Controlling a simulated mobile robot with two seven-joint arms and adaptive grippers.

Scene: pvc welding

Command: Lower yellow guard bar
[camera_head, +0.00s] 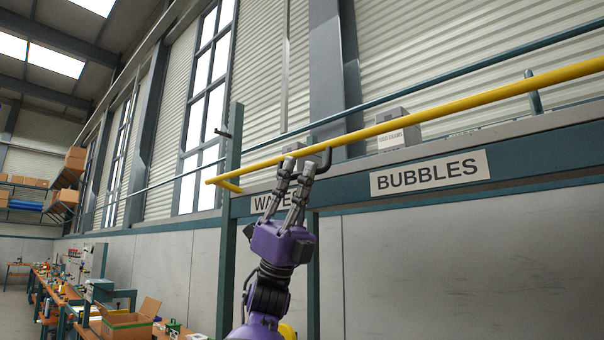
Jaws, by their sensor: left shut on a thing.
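The yellow guard bar (450,108) runs diagonally across the upper right, in front of a teal shelf frame. It rises from its left end, near the teal post, to the right edge of the view. My right gripper is out of view.
A pale box (398,133) sits on the shelf behind the bar. A teal post (228,230) stands left of my arm. Workbenches with an open carton (128,322) are at lower left.

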